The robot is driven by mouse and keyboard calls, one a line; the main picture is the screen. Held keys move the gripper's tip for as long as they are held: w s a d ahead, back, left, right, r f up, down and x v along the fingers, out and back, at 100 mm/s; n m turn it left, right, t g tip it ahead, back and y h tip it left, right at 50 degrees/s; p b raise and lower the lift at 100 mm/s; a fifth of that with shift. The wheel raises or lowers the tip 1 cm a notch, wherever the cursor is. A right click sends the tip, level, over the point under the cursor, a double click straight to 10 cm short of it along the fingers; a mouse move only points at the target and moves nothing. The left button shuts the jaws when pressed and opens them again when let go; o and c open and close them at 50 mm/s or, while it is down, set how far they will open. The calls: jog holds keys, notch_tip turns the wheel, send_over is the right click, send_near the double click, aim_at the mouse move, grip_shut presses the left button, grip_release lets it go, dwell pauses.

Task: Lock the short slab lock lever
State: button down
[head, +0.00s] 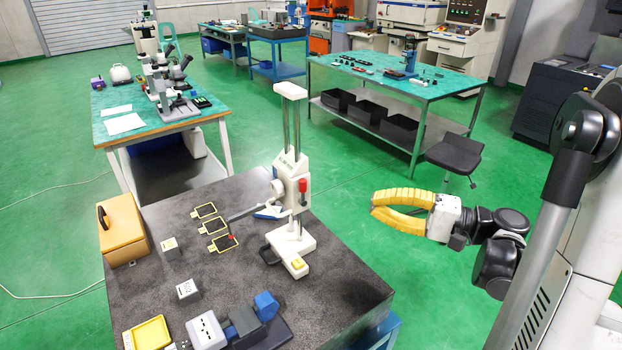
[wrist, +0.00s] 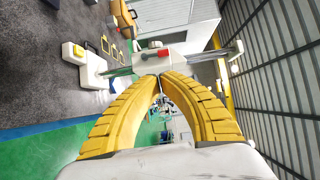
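A white height gauge (head: 291,180) with twin columns stands on the dark slab (head: 345,275). A small red-capped part (head: 303,185) sits on the right side of its carriage; I cannot tell whether this is the lock lever. My gripper (head: 373,204) has yellow fingers and hangs in the air to the right of the gauge, apart from it. In the wrist view the fingertips (wrist: 160,78) meet with nothing between them. The gauge carriage (wrist: 165,62) and its red part (wrist: 152,44) appear sideways beyond the tips.
The slab also carries an orange case (head: 122,230), small blocks (head: 188,291), yellow-framed outlines (head: 204,211) and grey and blue items near the front. A workbench (head: 400,85) and a stool (head: 454,153) stand behind. The floor between slab and gripper is open.

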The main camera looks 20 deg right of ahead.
aim_at(305, 188)
dwell(0.4)
jog(key=b+x, duration=0.2)
jog(key=x, duration=1.2)
jog(key=shift+r, duration=0.15)
jog(key=shift+s+a+r+n+g+h+p, duration=0.1)
jog(key=shift+a+r+n+g+h+p, duration=0.15)
jog(key=shift+n+p, duration=0.3)
jog(key=shift+s+a+r+n+g+h+p, duration=0.1)
jog(key=shift+a+n+h+p, duration=0.1)
jog(key=shift+n+h+p, duration=0.3)
jog(key=shift+a+n+p, duration=0.2)
jog(key=shift+n+p, duration=0.1)
jog(key=shift+n, duration=0.05)
jog(key=shift+s+a+n+h+p, duration=0.2)
jog(key=shift+a+n+h+p, duration=0.25)
jog(key=shift+n+h+p, duration=0.35)
jog(key=shift+s+a+f+n+g+h+p, duration=0.15)
jog(key=shift+a+n+h+p, duration=0.25)
jog(key=shift+n+h+p, duration=0.25)
jog(key=shift+s+a+f+n+g+h+p, duration=0.1)
jog(key=shift+a+n+h+p, duration=0.35)
jog(key=shift+n+h, duration=0.25)
jog(key=shift+a+f+n+h, duration=0.1)
jog(key=shift+a+n+h, duration=0.05)
jog(key=shift+n+h, duration=0.15)
jog(key=shift+s+a+f+n+h, duration=0.15)
jog(key=shift+a+f+n+h, duration=0.1)
jog(key=shift+n+h, duration=0.25)
jog(key=shift+a+f, duration=0.1)
